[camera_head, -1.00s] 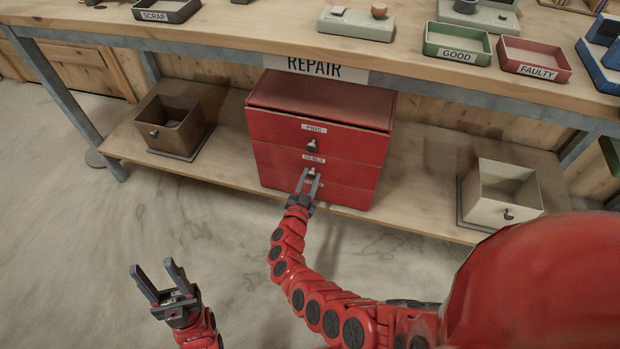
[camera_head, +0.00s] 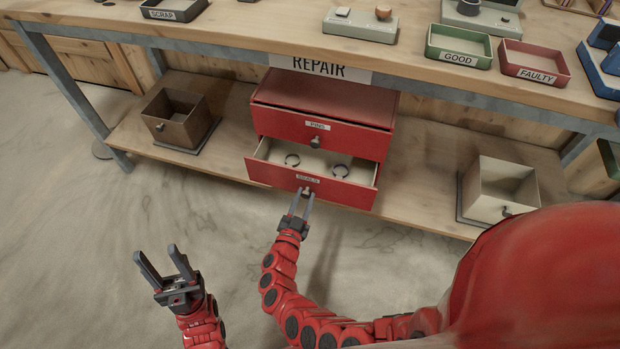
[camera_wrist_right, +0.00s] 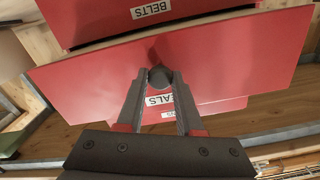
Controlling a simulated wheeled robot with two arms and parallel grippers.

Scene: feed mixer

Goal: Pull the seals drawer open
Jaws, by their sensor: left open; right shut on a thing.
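The red drawer unit (camera_head: 325,97) stands on the lower shelf under the REPAIR sign. Its seals drawer (camera_head: 352,193) is pulled out, and its inside shows from above. My right gripper (camera_head: 303,197) is shut on the drawer's knob at the middle of the front. In the right wrist view, the knob (camera_wrist_right: 158,77) sits between the fingertips, against the red drawer front (camera_wrist_right: 85,85); the fingers partly cover the SEALS label. My left gripper (camera_head: 161,266) is open and empty over the floor.
The pins drawer (camera_head: 345,140) above is closed. A brown bin (camera_head: 175,121) stands left on the shelf and a cream bin (camera_head: 500,190) right. The workbench (camera_head: 240,30) overhangs the unit. The floor (camera_head: 90,230) in front is clear.

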